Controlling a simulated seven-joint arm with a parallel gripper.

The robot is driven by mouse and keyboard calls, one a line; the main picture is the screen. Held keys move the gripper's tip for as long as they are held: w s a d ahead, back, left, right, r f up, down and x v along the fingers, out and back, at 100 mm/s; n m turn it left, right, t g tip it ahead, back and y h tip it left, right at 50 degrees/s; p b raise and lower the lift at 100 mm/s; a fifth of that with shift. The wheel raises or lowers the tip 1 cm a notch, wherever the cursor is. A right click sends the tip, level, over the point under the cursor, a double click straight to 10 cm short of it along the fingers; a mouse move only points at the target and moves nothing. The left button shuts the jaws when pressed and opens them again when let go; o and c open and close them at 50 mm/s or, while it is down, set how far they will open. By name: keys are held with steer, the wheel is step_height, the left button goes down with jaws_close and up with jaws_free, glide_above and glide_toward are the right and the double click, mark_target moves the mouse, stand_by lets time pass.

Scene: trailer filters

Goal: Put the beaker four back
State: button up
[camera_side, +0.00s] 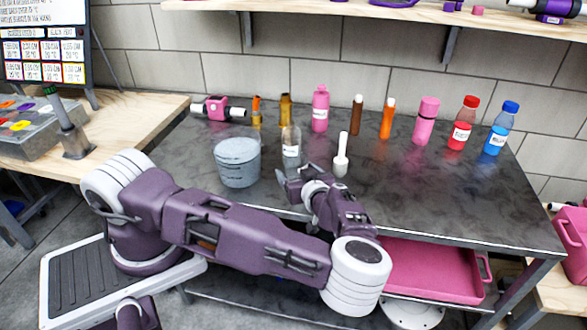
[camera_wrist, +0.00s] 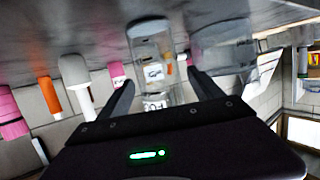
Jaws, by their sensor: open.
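A clear glass beaker with a white label (camera_side: 291,150) stands upright on the dark table, right of a larger grey-filled glass container (camera_side: 237,165). I cannot read the label, so I cannot tell if it is beaker four. My gripper (camera_side: 284,181) is open and low over the table's front part, just in front of the clear beaker. In the wrist view, which shows the scene upside down, the clear beaker (camera_wrist: 148,45) appears between the spread fingers of my gripper (camera_wrist: 162,80). I cannot tell whether the fingers reach around it. The larger container (camera_wrist: 222,48) is beside the right finger.
A white pestle-shaped item (camera_side: 341,158) stands close to the right of my gripper. Several bottles line the back, including pink (camera_side: 320,110), red (camera_side: 463,125) and blue (camera_side: 500,130) ones. A shelf (camera_side: 400,12) hangs above. The table's right front (camera_side: 450,200) is clear.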

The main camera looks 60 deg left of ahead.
mark_target(298, 176)
steer(key=v, duration=0.7)
steer(key=shift+s+d+f, duration=0.1)
steer(key=shift+s, duration=0.05)
steer(key=s+d+r+m+h, duration=0.3)
steer(key=s+r+m+h, duration=0.1)
steer(key=s+r, duration=0.3)
steer(key=s+d+r+m+t+h, duration=0.1)
steer(key=s+d+r+m+h, duration=0.3)
steer(key=r, duration=0.6)
steer(key=s+d+r+m+t+h, duration=0.1)
steer(key=s+d+r+m+h, duration=0.3)
steer(key=s+r, duration=0.5)
steer(key=s+m+h, duration=0.1)
steer(key=m+h, duration=0.1)
steer(key=m, duration=0.1)
steer(key=shift+s+d, duration=0.2)
steer(key=shift+s, duration=0.2)
